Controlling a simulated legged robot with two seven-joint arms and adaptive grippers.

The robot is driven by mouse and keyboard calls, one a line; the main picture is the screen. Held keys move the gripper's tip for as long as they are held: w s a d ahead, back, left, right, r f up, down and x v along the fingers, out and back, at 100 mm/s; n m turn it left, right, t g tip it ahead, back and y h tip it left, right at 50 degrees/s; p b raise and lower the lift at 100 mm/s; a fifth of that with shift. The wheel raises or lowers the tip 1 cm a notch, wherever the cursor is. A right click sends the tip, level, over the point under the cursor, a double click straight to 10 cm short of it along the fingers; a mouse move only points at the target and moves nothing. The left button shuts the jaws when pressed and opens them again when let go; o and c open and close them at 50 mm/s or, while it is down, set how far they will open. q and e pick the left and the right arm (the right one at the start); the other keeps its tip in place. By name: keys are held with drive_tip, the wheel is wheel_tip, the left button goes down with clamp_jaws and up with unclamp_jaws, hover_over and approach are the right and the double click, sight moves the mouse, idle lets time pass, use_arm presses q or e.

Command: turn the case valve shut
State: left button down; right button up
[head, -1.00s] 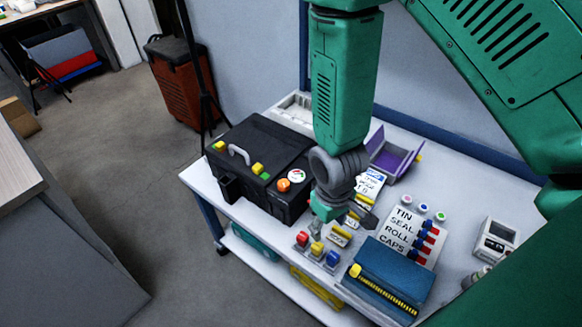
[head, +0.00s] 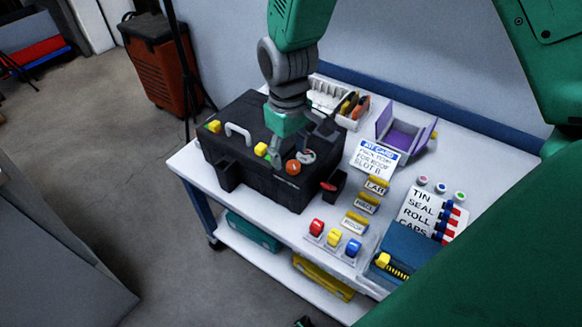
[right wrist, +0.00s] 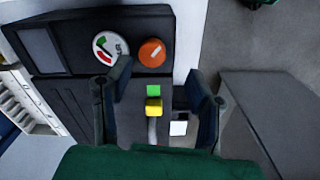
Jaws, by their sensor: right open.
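The black case (head: 240,160) stands on the white cart, with a grey handle and yellow latches. My right gripper (head: 294,150) is above the lid, close to the knob, and partly hides the lid. In the right wrist view its fingers are spread and empty; the orange knob (right wrist: 152,53) shows beyond the fingertips, apart from them. A yellow latch (right wrist: 153,106) and a green square lie between the fingers. My left gripper is not seen.
Right of the case stand labelled yellow blocks (head: 367,203), a card, an open purple box (head: 398,134), and red, yellow and blue buttons (head: 334,238). A blue case (head: 408,255) is at the right front. A white bin (head: 328,95) is behind.

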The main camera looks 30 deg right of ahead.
sight(294, 165)
drive_tip(key=f, duration=0.2)
drive_tip(key=shift+a+f+b, duration=0.3)
drive_tip(key=shift+f, duration=0.05)
drive_tip(key=d+f, duration=0.1)
drive_tip(key=d, duration=0.1)
drive_tip(key=shift+d+f, duration=0.3)
drive_tip(key=shift+f, duration=0.1)
drive_tip(key=shift+d, duration=0.2)
drive_tip(key=shift+a, duration=0.3)
drive_tip(key=shift+c, duration=1.2)
drive_tip(key=shift+a+r, duration=0.15)
drive_tip(key=shift+a, duration=0.3)
drive_tip(key=c, duration=0.7)
drive_tip(key=shift+a, duration=0.35)
clamp_jaws()
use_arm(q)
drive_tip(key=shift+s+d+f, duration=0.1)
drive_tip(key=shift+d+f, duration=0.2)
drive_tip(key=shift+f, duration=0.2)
use_arm(e)
drive_tip(key=shift+s+d, duration=0.1)
drive_tip(key=shift+d, duration=0.35)
